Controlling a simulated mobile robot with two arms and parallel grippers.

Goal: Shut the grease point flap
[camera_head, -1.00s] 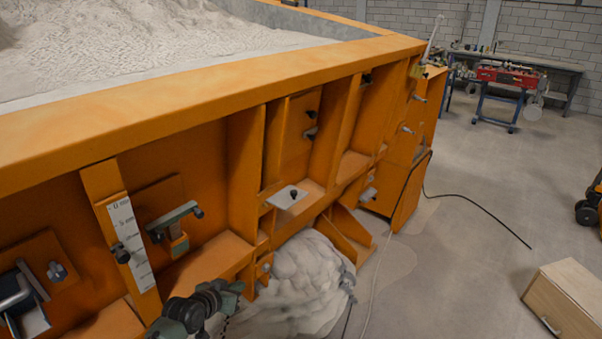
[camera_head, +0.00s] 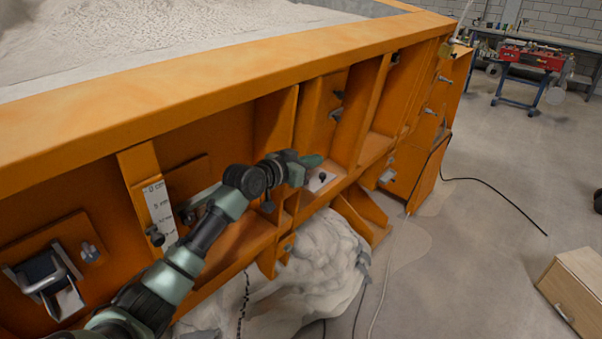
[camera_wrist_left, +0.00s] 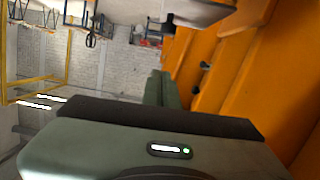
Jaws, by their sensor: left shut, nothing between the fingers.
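A pale square plate with a black knob (camera_head: 322,181), which looks like the grease point flap, sticks out from a bay in the orange frame, lying roughly flat and so open. My left gripper (camera_head: 312,160) is shut and empty, just above and at the back left of the plate, covering part of it. I cannot tell whether they touch. In the left wrist view the green fingers (camera_wrist_left: 163,88) are together beside the orange frame. A pale plate edge (camera_wrist_left: 205,10) at the top there may be the flap. My right gripper is not in view.
The orange sandbed wall (camera_head: 230,85) has upright ribs and small knobs. A scale strip (camera_head: 160,208) and a silver latch box (camera_head: 50,280) sit at the left. A sand heap (camera_head: 310,265) lies below. A wooden box (camera_head: 575,290) stands at the right on open floor.

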